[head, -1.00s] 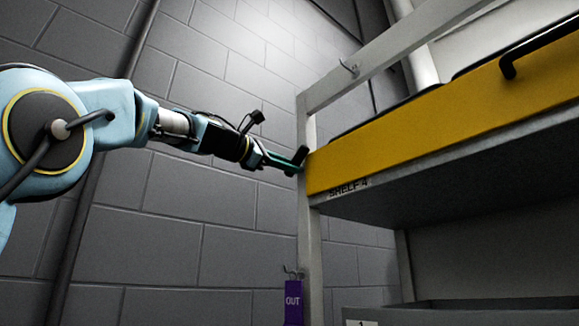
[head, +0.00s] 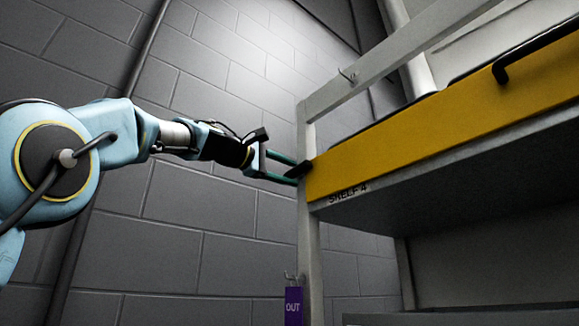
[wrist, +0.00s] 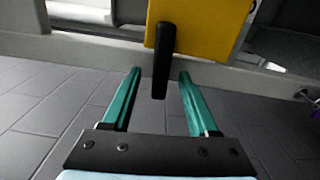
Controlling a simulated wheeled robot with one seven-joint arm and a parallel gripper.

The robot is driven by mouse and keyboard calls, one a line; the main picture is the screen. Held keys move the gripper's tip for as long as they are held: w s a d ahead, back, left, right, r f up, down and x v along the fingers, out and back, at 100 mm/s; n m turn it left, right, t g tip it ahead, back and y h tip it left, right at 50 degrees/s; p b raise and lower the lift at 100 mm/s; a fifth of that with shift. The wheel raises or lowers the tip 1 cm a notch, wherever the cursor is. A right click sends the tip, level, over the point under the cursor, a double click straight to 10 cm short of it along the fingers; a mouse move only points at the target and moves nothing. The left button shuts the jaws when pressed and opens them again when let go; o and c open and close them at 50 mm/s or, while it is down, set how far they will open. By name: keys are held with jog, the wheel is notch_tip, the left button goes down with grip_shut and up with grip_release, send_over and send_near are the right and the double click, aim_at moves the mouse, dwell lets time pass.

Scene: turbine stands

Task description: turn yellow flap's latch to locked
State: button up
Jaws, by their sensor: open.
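The yellow flap (head: 430,142) runs along the front of the shelf marked SHELF 4. Its black latch (wrist: 163,50) is a short bar at the flap's near end, also seen in the head view (head: 301,169), where it slants slightly. In the wrist view the latch reaches from the yellow end in between the two teal fingers of my gripper (wrist: 160,73). Gaps show on both sides of the bar there. My gripper (head: 293,170) is open at the flap's left end in the head view. Whether a finger touches the latch I cannot tell.
A pale frame post (head: 308,240) stands just beside the flap's left end. A black handle (head: 501,72) sticks out of the flap farther right. A purple OUT tag (head: 293,306) hangs low on the post. A grey block wall (head: 150,240) stands behind my arm.

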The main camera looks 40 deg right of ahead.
aim_at(290, 172)
jog(key=shift+o, duration=0.8)
jog(key=shift+w+a+b, duration=0.15)
jog(key=shift+a+b, duration=1)
jog(key=shift+a, duration=1.35)
